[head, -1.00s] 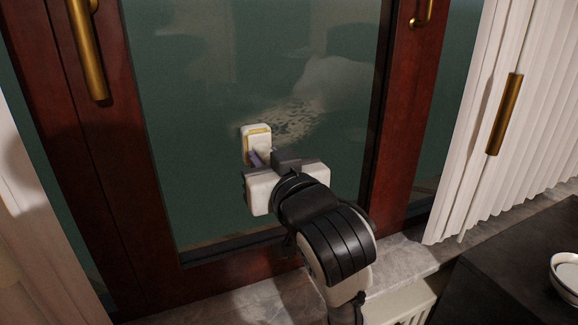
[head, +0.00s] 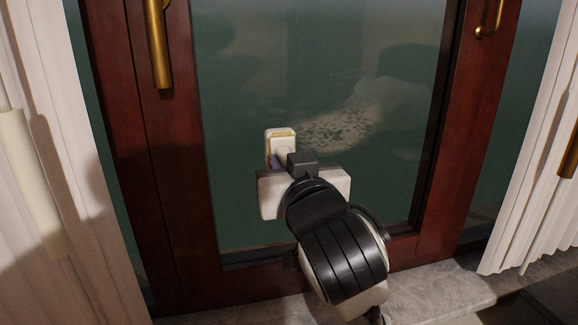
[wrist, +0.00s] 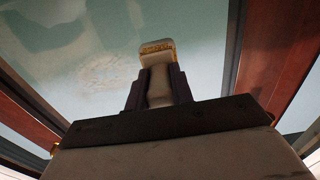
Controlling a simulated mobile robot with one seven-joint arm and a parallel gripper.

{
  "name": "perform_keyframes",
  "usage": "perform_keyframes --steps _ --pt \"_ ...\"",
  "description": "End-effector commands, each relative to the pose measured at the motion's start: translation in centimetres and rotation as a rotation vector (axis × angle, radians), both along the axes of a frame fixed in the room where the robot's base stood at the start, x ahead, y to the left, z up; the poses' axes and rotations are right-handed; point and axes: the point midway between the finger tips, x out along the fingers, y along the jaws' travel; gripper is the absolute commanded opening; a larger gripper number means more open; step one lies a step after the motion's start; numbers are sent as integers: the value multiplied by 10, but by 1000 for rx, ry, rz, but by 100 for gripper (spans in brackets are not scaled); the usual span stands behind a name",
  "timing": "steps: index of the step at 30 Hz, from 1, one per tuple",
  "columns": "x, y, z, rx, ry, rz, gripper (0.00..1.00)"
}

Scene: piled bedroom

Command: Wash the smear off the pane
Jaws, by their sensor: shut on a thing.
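The pane (head: 340,80) is dark greenish glass in a red-brown wooden frame. The smear (head: 340,128) is a pale speckled patch on its middle; in the wrist view it shows faintly (wrist: 105,72) left of the tool. My gripper (head: 284,160) is shut on a white handled tool (head: 281,138) with a yellowish band, likely a washing pad. It also shows between the fingers (wrist: 158,90) in the wrist view, its head (wrist: 156,52) up toward the glass. The tool head is left of the smear in the head view. I cannot tell whether it touches the pane.
Brass handles (head: 158,45) (head: 490,18) sit on the wooden frame on both sides. White curtains (head: 535,180) hang at the right and at the left (head: 60,150). A grey stone sill (head: 440,292) runs below the window.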

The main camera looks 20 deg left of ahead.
Motion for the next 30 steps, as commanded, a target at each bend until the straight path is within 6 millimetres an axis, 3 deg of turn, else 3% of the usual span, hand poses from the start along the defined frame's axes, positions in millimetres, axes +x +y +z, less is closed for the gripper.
perform_keyframes --steps 4,30 --pt "9 6 0 -1 -1 1 0" --pt "12 9 0 1 -1 1 0"
